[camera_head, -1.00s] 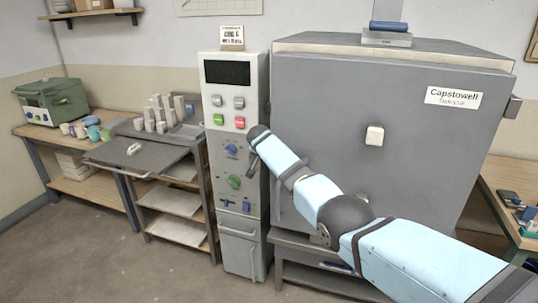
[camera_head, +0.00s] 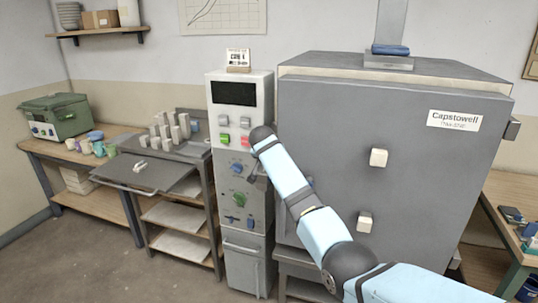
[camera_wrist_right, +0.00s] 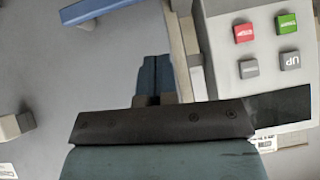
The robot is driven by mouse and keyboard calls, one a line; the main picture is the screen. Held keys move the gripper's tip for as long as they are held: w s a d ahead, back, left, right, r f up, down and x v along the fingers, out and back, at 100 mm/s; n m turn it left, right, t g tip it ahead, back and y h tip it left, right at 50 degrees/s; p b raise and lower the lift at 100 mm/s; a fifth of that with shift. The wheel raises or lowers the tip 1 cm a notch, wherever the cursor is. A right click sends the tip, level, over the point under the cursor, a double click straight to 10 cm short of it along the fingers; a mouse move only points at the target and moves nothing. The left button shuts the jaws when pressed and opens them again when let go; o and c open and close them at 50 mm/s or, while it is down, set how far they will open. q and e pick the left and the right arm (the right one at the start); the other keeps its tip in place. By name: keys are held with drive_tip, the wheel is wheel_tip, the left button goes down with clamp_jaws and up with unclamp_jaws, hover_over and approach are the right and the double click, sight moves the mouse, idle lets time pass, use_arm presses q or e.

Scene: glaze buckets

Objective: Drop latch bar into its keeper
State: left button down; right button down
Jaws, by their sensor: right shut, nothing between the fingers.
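The grey kiln (camera_head: 400,125) stands behind my right arm, its door facing me. A short blue bar (camera_wrist_right: 85,12) with a pale end lies against the kiln front in the right wrist view; it may be the latch bar. A bit of blue also shows beside my arm in the head view (camera_head: 310,182). I cannot make out the keeper for certain. My right gripper (camera_head: 257,180) is near the seam between control cabinet and kiln. In the wrist view its blue fingers (camera_wrist_right: 152,62) are together and empty, apart from the blue bar. My left gripper is out of view.
The control cabinet (camera_head: 233,125) with buttons and knobs stands close to my right gripper. Two pale plugs (camera_head: 378,157) (camera_head: 365,222) stick out of the kiln door. A rack with a pulled-out shelf (camera_head: 145,172) stands left. The floor in front is clear.

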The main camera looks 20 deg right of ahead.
drive_tip(key=shift+v, duration=1.75)
drive_tip(key=shift+a, duration=0.2)
drive_tip(key=shift+f, duration=0.1)
drive_tip(key=s+f+n+t+y+p, duration=0.1)
drive_tip(key=s+f+n+y+p, duration=0.15)
drive_tip(key=s+f, duration=0.9)
drive_tip(key=s+f+n+t+y+p, duration=0.1)
drive_tip(key=s+f+n, duration=0.2)
drive_tip(key=s+f, duration=0.8)
drive_tip(key=s+a+f+n+y+p, duration=0.1)
drive_tip(key=s+f, duration=0.3)
drive_tip(key=s, duration=0.4)
drive_tip(key=s+f+n+y+p, duration=0.1)
drive_tip(key=s+f+n, duration=0.1)
drive_tip(key=s+f, duration=0.4)
drive_tip(key=s+a+r+n+y, duration=0.1)
drive_tip(key=s+r, duration=0.1)
drive_tip(key=s, duration=0.7)
drive_tip(key=s+a+r+t+y+p, duration=0.1)
drive_tip(key=s+r, duration=0.1)
drive_tip(key=s, duration=0.8)
drive_tip(key=shift+r+n+p, duration=0.25)
drive_tip(key=shift+n+p, duration=0.05)
drive_tip(key=shift+n, duration=0.05)
